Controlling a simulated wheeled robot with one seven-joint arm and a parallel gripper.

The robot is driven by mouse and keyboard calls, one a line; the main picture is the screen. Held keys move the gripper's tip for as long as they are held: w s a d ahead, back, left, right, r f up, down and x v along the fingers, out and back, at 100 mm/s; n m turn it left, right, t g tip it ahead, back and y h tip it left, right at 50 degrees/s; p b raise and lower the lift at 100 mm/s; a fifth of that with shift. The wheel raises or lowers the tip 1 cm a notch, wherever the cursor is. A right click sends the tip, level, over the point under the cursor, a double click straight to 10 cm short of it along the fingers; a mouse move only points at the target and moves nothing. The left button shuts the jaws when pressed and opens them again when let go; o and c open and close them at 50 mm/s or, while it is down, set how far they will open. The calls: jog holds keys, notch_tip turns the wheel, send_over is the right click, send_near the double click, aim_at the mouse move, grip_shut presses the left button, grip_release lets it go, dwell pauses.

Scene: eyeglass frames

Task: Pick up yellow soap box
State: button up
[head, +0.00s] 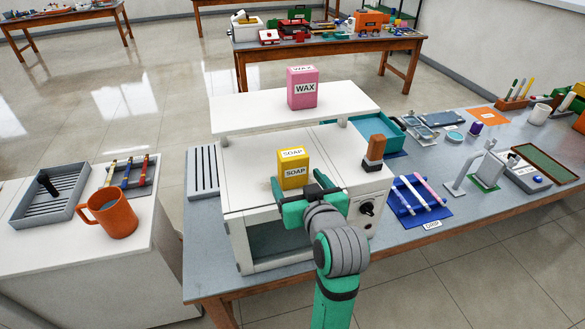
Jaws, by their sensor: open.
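The yellow soap box (291,172), labelled SOAP, stands upright on top of a white cabinet-like machine (240,170). My gripper (300,188) is at the box's near side, low down, with its dark fingers open. One finger shows at the box's lower left and the other at its lower right. The fingers seem to reach around or beside the box, but I cannot tell whether they touch it. The lower part of the box is partly hidden by my gripper.
A pink WAX box (302,88) stands on a raised white shelf (235,113) behind the soap box. A brown-topped block (375,152) stands to the right on the machine. An orange mug (110,215) sits on the left counter. A blue pen rack (420,198) lies right of the machine.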

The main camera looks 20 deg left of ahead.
aim_at(296, 175)
jog(key=shift+x, duration=2.65)
jog(key=shift+w+r, duration=0.1)
jog(key=c, duration=1.2)
jog(key=shift+c, duration=0.2)
jog(key=shift+d+r, duration=0.1)
